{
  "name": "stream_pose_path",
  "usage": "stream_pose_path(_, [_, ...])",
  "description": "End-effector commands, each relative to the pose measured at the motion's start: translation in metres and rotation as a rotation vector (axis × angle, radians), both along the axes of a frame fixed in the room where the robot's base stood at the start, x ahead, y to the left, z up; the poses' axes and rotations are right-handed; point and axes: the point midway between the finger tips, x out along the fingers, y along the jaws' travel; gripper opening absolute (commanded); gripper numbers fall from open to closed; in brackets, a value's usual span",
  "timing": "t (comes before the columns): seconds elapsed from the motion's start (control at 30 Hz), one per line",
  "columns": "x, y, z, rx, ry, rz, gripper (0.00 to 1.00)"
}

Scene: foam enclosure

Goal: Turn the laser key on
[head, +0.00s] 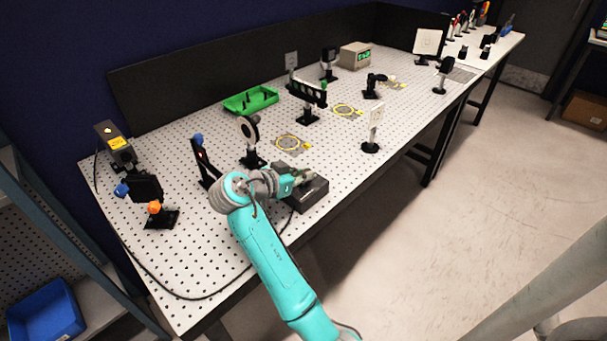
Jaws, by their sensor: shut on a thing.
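A dark grey box (314,193) with a cable sits at the near edge of the perforated table, and it appears to be the laser's control box. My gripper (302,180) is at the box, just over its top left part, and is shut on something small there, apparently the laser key. The key itself is hidden by the fingers, so its turn position cannot be told. A black laser head (118,148) with yellow warning labels stands at the table's far left corner.
Optic mounts stand close by: a round one (249,130), a dark upright one (205,160) and a white card (376,118) on a post. A green tray (251,100) lies behind. A black cable (165,288) runs along the left front. Bare table lies left of the box.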

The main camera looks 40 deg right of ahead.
Motion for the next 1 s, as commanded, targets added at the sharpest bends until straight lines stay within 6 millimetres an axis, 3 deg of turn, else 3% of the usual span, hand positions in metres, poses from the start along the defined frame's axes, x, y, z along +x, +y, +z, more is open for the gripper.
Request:
stream_pose_path(0.37, [-0.001,0.0,-0.003,0.004,0.006,-0.005,0.0])
stream_pose_path(0.5, [-0.001,0.0,-0.003,0.004,0.006,-0.005,0.34])
stream_pose_path(0.83, [0.0,0.001,0.0,0.002,0.003,-0.004,0.34])
stream_pose_path(1.0, [0.0,0.017,0.006,0.001,0.001,-0.003,0.34])
